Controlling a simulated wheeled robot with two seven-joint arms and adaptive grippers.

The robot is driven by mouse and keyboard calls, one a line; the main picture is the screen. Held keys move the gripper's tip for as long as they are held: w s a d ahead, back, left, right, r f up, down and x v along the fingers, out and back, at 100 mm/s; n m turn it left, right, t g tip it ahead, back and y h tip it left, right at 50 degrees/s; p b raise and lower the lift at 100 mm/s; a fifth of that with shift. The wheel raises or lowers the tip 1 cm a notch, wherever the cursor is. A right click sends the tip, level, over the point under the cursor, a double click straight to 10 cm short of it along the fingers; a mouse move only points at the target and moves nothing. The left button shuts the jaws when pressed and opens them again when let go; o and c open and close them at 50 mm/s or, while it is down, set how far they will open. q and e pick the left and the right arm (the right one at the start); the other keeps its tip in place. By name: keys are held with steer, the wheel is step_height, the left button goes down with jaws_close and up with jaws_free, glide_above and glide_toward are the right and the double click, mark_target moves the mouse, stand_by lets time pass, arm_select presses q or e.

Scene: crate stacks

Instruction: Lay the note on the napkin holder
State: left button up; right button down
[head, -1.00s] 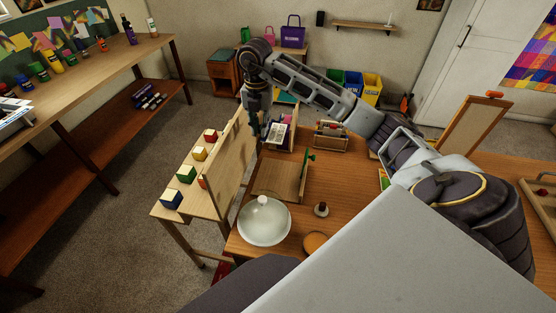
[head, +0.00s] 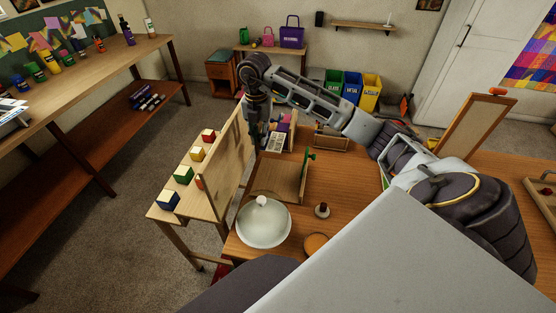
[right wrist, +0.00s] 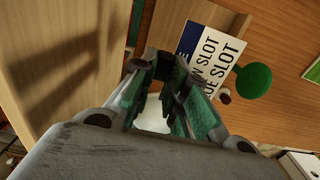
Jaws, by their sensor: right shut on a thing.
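My right gripper (head: 257,140) reaches in from the right, pointing down beside an upright wooden panel. It is shut on the note (right wrist: 212,58), a white card with a blue edge and printed words ending in "SLOT". The note sticks out to the right of the fingertips (right wrist: 165,68) and also shows in the head view (head: 276,142), above the table. I cannot tell for sure which thing is the napkin holder. A low wooden holder (head: 332,138) stands to the right of the note, partly hidden by my arm. My left gripper is not in view.
The upright wooden panel (head: 226,165) stands close left of the gripper. A wooden stand with green knobs (head: 308,156), a glass dome (head: 264,224) and a dark-topped knob (head: 322,210) are nearer. Coloured blocks (head: 183,175) line a side shelf.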

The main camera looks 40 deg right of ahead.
steer(key=b, duration=0.2)
glide_above(263, 177)
step_height(263, 177, down, 5)
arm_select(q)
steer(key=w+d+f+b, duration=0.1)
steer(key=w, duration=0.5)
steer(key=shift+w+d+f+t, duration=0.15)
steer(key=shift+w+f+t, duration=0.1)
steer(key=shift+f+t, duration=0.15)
arm_select(e)
step_height(263, 177, down, 4)
steer(key=shift+a+r, duration=0.1)
steer(key=shift+s, duration=0.1)
step_height(263, 177, down, 5)
steer(key=shift+r, duration=0.1)
steer(key=shift+f, duration=0.65)
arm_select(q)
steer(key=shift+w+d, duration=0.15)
arm_select(e)
steer(key=shift+f, duration=0.2)
